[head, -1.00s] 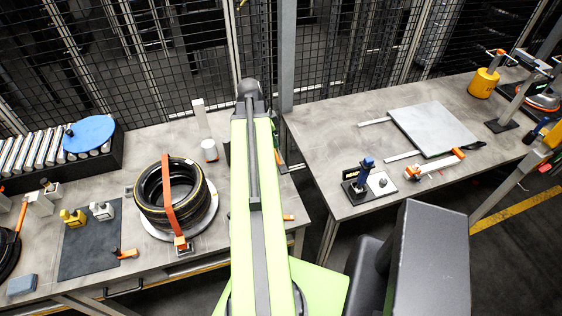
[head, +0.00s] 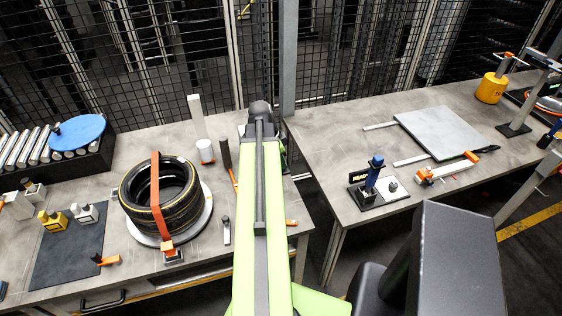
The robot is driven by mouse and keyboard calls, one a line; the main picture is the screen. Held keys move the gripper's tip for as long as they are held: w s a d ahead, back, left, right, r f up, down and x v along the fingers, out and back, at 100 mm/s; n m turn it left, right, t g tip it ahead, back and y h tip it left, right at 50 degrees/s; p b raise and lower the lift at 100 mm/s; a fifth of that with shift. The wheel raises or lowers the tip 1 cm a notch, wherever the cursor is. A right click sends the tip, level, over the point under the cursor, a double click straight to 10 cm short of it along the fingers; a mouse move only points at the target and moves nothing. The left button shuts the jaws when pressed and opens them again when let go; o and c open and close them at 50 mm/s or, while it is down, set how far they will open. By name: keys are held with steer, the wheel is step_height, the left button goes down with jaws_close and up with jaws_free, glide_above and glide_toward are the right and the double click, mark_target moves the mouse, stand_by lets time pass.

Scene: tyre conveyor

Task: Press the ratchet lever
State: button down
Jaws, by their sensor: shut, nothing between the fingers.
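A stack of black tyres (head: 134,200) lies on a pale round plate (head: 206,222) on the left bench. An orange strap (head: 155,190) runs over the tyres. It ends at the near side in an orange and grey ratchet (head: 169,250), which stands on the bench edge side of the plate. The ratchet's lever cannot be told apart from its body at this size. My green arm stretches up the middle of the picture, to the right of the tyres. My gripper is not in view.
A dark-handled tool (head: 227,155) and a small dark-topped tool (head: 226,231) lie between tyres and arm. A white cup (head: 205,152) stands behind. A dark mat (head: 70,245) is left. A second bench (head: 320,150) holds a blue-handled device (head: 375,170).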

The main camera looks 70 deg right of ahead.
steer(key=shift+f, duration=0.1)
steer(key=shift+d, duration=0.3)
steer(key=shift+a+f, duration=0.15)
steer(key=shift+a, duration=0.15)
steer(key=shift+s+a+f+b, duration=0.1)
steer(key=shift+a+f+b, duration=0.05)
steer(key=shift+f+b, duration=0.25)
steer(key=f+b, duration=0.6)
steer(key=shift+s+a+f+b, duration=0.2)
steer(key=shift+a+f+b, duration=0.05)
steer(key=shift+b, duration=0.05)
steer(key=shift+a, duration=0.2)
